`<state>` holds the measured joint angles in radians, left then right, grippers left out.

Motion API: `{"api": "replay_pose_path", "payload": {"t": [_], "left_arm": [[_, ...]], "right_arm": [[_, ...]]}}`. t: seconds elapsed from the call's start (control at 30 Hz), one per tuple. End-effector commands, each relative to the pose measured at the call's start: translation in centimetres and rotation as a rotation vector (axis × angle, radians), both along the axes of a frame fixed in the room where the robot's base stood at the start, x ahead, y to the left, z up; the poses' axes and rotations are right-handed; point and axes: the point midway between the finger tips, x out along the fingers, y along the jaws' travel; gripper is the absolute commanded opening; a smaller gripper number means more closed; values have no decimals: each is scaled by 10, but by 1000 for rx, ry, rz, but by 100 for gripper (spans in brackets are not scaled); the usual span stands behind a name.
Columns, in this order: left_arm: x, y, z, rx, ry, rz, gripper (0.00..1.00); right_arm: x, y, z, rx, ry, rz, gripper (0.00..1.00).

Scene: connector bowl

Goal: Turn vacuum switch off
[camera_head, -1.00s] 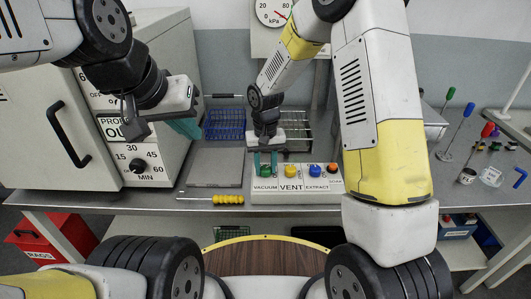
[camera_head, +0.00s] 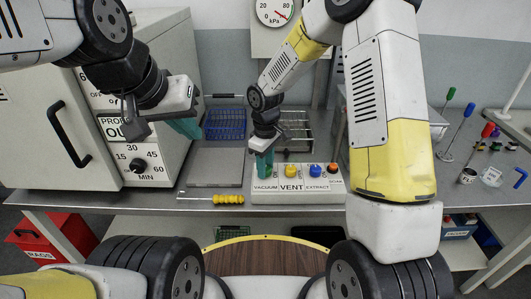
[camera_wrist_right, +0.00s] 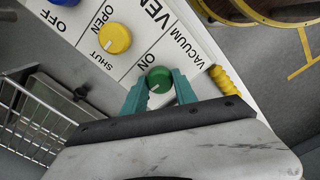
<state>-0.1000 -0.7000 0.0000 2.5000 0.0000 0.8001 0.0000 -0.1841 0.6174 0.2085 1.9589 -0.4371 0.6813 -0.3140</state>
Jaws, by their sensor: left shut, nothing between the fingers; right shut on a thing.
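The vacuum switch is a green knob (camera_wrist_right: 159,79) on a white control panel (camera_wrist_right: 190,62), beside the word VACUUM in the right wrist view. "ON" is printed next to it. My right gripper (camera_wrist_right: 160,92) has its teal fingers on both sides of the knob and is shut on it. In the head view my right gripper (camera_head: 265,165) stands over the left end of the panel (camera_head: 298,197), and its fingers hide most of the knob. My left gripper (camera_head: 186,127) is shut and empty in front of the white cabinet, away from the panel.
A yellow knob (camera_head: 290,170), a blue knob (camera_head: 315,170) and a red button (camera_head: 333,168) sit right of the vacuum switch. A yellow-handled tool (camera_head: 228,199) lies left of the panel. A blue rack (camera_head: 225,124) stands behind. The white cabinet (camera_head: 170,60) fills the left.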

Motion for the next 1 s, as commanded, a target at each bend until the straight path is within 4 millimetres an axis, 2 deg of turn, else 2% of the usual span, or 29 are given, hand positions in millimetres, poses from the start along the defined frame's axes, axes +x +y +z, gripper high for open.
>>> {"api": "replay_pose_path", "payload": {"t": [0.3, 0.77, 0.8, 0.9, 1.0], "left_arm": [[0, 0, 0, 0, 0, 0, 0], [0, 0, 0, 0, 0, 0, 0], [0, 0, 0, 0, 0, 0, 0], [0, 0, 0, 0, 0, 0, 0], [0, 0, 0, 0, 0, 0, 0]], "right_arm": [[1, 0, 1, 1, -2, 96, 0], [1, 0, 1, 0, -2, 110, 0], [1, 0, 1, 0, -2, 110, 36], [1, 0, 1, 0, -2, 110, 55], [0, 0, 0, 0, -1, 109, 55]]}}
